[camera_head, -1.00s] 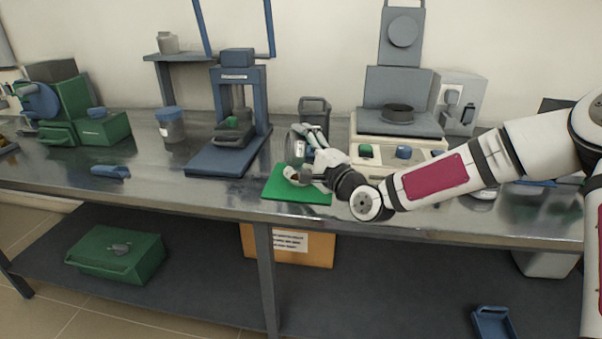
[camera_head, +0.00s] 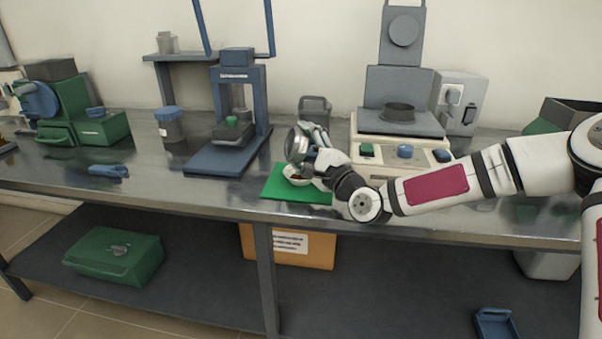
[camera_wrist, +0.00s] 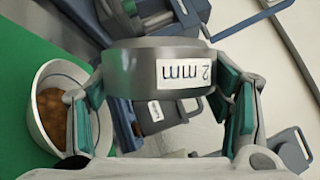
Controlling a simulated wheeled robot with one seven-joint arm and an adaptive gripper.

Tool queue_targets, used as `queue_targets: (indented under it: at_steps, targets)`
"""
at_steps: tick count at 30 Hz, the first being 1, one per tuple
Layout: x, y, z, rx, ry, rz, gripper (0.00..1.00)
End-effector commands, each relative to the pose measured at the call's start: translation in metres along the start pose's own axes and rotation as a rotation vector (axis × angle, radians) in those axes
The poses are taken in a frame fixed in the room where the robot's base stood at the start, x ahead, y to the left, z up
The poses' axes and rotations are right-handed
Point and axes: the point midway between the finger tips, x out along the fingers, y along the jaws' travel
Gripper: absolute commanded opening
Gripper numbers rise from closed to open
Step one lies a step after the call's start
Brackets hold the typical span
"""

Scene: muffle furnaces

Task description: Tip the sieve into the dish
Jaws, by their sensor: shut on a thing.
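The sieve (camera_wrist: 165,78) is a grey metal ring with a "2 mm" label, upside down in the wrist view. My gripper (camera_wrist: 163,92) is shut on it, with a green-padded finger on each side. In the head view the sieve (camera_head: 297,145) is tilted on its side above the dish (camera_head: 294,178). The white dish (camera_wrist: 44,130) stands on the green mat (camera_wrist: 22,65). Brown grains lie in the dish. The inside of the sieve is hidden in the wrist view, so I cannot tell what it holds.
A blue press (camera_head: 238,110) stands left of the mat and a grey-topped device (camera_head: 400,125) right of it. A grey container (camera_head: 315,107) is behind the sieve. A blue-lidded jar (camera_head: 170,125) stands further left. The bench's front edge is close to the mat.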

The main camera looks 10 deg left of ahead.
Motion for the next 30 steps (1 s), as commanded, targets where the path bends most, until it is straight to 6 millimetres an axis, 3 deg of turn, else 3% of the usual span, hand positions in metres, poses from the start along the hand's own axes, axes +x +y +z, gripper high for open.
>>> queue_targets:
  at_steps: [6, 13, 25, 30]
  targets:
    - [-0.022, -0.001, 0.01, 0.001, 0.0, 0.002, 0.21]
    - [-0.021, 0.0, 0.009, 0.002, 0.0, 0.0, 0.21]
    - [-0.01, 0.0, -0.001, 0.084, 0.0, -0.036, 0.21]
    - [0.009, 0.0, -0.008, 0.083, 0.0, -0.037, 0.21]
